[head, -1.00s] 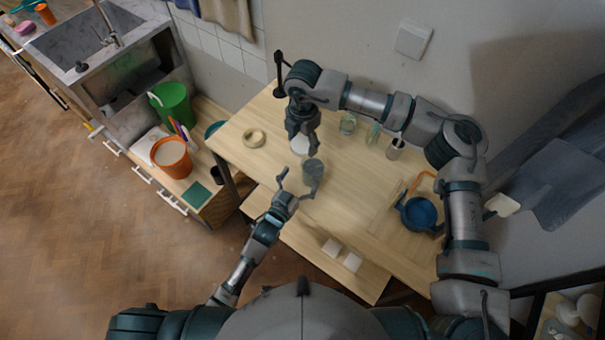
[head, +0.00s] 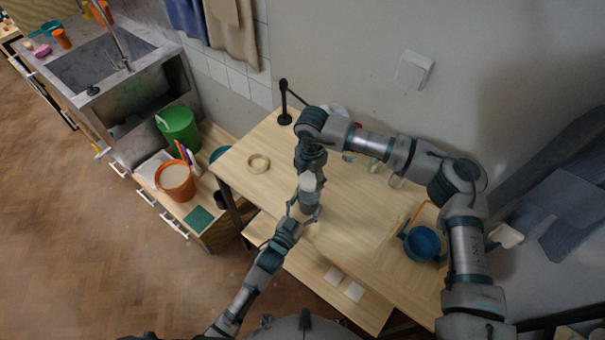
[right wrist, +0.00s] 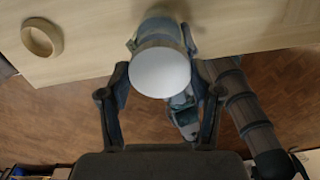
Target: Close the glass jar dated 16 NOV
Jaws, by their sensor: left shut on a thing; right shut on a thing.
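A glass jar (head: 308,206) with grey-blue contents stands upright near the front edge of the wooden table, between the fingers of my left gripper (head: 303,212), which is shut on it. It also shows beyond the lid in the right wrist view (right wrist: 158,37). My right gripper (head: 309,172) is above it, shut on a round white lid (head: 307,184), seen as a pale disc in the right wrist view (right wrist: 160,73). The lid is over the jar's mouth; I cannot tell whether they touch. No date is readable on the jar.
Several other glass jars, one of them here (head: 374,166), stand at the back of the table (head: 345,225). A tape ring (head: 258,163) lies at the left, a blue pot (head: 422,243) stands at the right. A black stand (head: 285,117) is at the back left corner.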

